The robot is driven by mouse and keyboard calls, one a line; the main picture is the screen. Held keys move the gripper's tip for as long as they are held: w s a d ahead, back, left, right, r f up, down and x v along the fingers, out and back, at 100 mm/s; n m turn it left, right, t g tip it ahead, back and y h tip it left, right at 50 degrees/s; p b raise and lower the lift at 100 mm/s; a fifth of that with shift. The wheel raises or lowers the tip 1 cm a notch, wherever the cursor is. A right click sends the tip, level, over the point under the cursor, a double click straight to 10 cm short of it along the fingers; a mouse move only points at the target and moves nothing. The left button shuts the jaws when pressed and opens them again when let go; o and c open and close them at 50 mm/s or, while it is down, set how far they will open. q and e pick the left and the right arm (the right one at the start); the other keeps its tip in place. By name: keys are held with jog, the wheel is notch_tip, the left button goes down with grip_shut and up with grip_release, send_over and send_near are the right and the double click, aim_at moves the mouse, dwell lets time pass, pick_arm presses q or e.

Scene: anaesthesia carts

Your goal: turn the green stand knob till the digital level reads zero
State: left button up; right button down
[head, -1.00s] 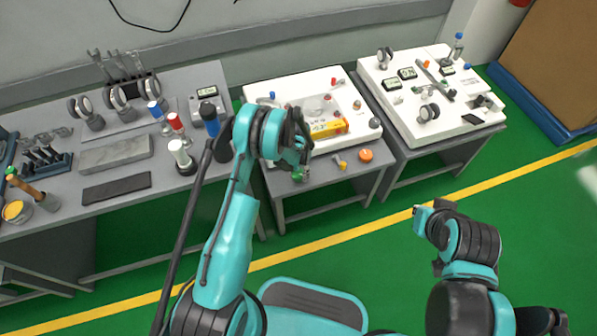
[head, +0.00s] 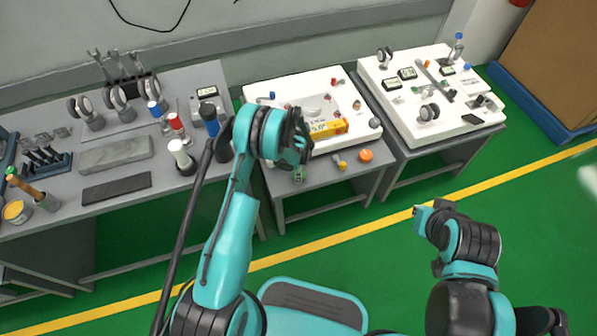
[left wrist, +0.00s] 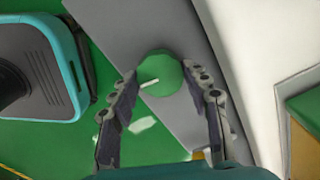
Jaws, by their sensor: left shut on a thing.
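The green stand knob (head: 299,175) is at the front left edge of the middle table. It also shows in the left wrist view (left wrist: 160,73) as a round green cap with a white mark pointing to the lower left. My left gripper (head: 300,164) is shut on it, one finger on either side. A yellow and orange instrument (head: 327,129) with a pale display, apparently the digital level, lies on the white stand (head: 285,86); its reading is too small to make out. My arm hides part of the stand. My right gripper (head: 424,214) hangs over the floor, away from the tables.
An orange knob (head: 365,155) and a yellow one (head: 341,163) stand right of the green knob. A dark blue-banded bottle (head: 212,127) stands close to my left arm on the left bench. Another white board (head: 405,118) with gauges is at right. The front floor is open.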

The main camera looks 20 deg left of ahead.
pick_arm(q)
jog(key=shift+m, duration=1)
jog(key=o, duration=1.2)
jog(key=shift+c, duration=0.2)
notch_tip(320, 180, up, 12)
